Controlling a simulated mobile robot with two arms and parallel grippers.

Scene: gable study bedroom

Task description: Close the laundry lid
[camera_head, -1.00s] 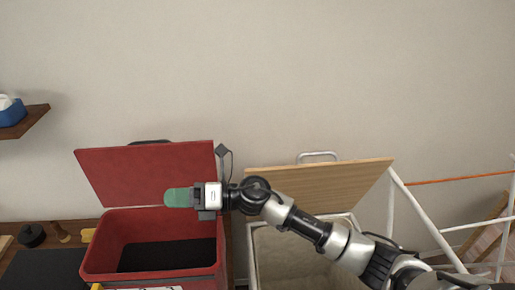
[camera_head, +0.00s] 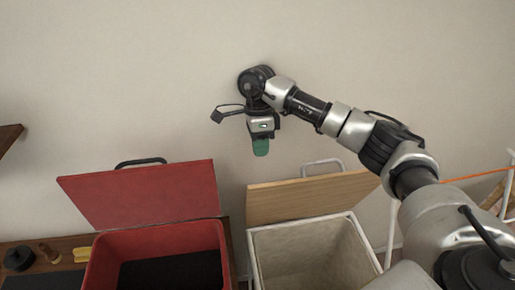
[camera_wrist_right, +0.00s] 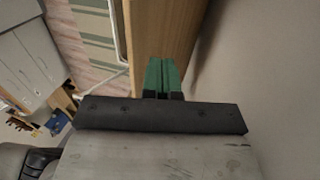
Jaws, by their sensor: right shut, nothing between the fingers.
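A hamper with a pale lining (camera_head: 305,255) stands at the bottom centre right of the head view. Its wooden lid (camera_head: 315,196) stands open, leaning up toward the wall, with a metal handle (camera_head: 322,163) on its top edge. My right gripper (camera_head: 260,148) is up near the wall, above the lid's left end, fingers pointing down. Its green fingers are shut and empty. In the right wrist view the shut fingers (camera_wrist_right: 163,75) lie over the wooden lid (camera_wrist_right: 158,25); contact cannot be told. My left gripper is out of view.
A red bin (camera_head: 160,238) with its red lid (camera_head: 142,192) raised stands left of the hamper. A wooden surface with small dark items (camera_head: 20,258) is at far left. A white rack and orange bar (camera_head: 478,177) are at right. Wall (camera_head: 150,70) lies behind.

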